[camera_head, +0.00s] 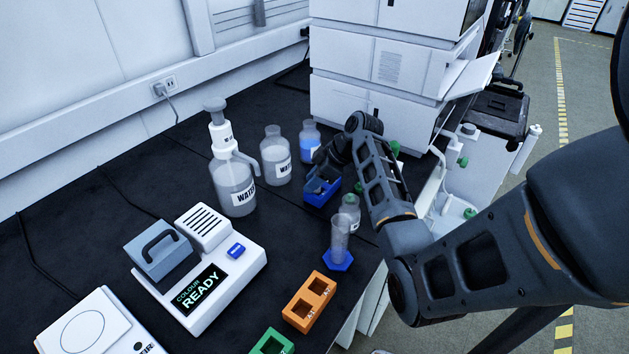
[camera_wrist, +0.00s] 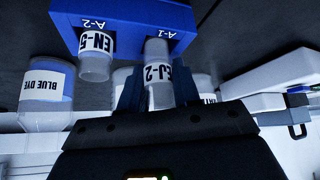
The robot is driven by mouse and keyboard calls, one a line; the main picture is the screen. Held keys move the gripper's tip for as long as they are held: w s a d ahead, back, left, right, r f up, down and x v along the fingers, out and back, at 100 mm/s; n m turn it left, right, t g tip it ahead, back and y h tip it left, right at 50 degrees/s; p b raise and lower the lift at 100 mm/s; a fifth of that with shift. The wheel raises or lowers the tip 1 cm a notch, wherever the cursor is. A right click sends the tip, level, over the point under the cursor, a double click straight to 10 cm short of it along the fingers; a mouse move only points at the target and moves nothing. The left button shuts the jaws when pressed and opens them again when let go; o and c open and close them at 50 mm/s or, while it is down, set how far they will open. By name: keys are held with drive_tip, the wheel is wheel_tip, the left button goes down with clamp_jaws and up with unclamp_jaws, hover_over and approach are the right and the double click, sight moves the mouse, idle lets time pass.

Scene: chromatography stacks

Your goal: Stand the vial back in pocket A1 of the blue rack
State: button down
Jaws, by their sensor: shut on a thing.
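The blue rack (camera_head: 322,196) stands on the dark bench below my gripper (camera_head: 326,168). In the wrist view, which is upside down, the blue rack (camera_wrist: 122,22) shows labels A-1 and A-2. The vial EJ-2 (camera_wrist: 158,72) is clear with a white label and sits between the two fingers of my gripper (camera_wrist: 160,82), which is shut on it. Its lower end overlaps the rack at A-1; I cannot tell how deep it is in the pocket. A second vial, EN-5 (camera_wrist: 96,62), stands at A-2. In the head view my arm partly hides the rack.
A blue dye bottle (camera_head: 309,138), a water bottle (camera_head: 276,158) and a pump bottle (camera_head: 233,180) stand left of the rack. A small green-capped bottle (camera_head: 350,208) and a cylinder on a blue foot (camera_head: 339,245) stand nearer. An orange rack (camera_head: 309,301) is in front. The white stack (camera_head: 385,90) rises behind.

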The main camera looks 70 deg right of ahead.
sight(314, 192)
drive_tip(key=f, duration=0.2)
drive_tip(key=a+f, duration=0.1)
drive_tip(key=shift+s+f, duration=0.15)
drive_tip(key=shift+s, duration=0.2)
drive_tip(key=c, duration=1)
unclamp_jaws()
drive_tip(key=shift+d, duration=0.1)
drive_tip(key=o, duration=0.3)
drive_tip(key=shift+w+f, duration=0.1)
drive_tip(key=shift+o, duration=0.2)
drive_tip(key=shift+a, duration=0.2)
drive_tip(key=shift+c, duration=0.2)
drive_tip(key=shift+w+d+r+p, duration=0.1)
drive_tip(key=shift+r+p, duration=1.2)
drive_tip(key=shift+r, duration=0.15)
drive_tip(key=c, duration=0.4)
drive_tip(key=o, duration=0.6)
drive_tip(key=shift+r+p, duration=0.55)
drive_tip(key=shift+r, duration=0.1)
drive_tip(key=shift+d+r+p, duration=0.15)
drive_tip(key=shift+r+p, duration=0.3)
drive_tip(key=shift+r, duration=0.5)
drive_tip(key=shift+d+r+p, duration=0.15)
drive_tip(key=shift+r+p, duration=0.25)
drive_tip(key=shift+r, duration=0.5)
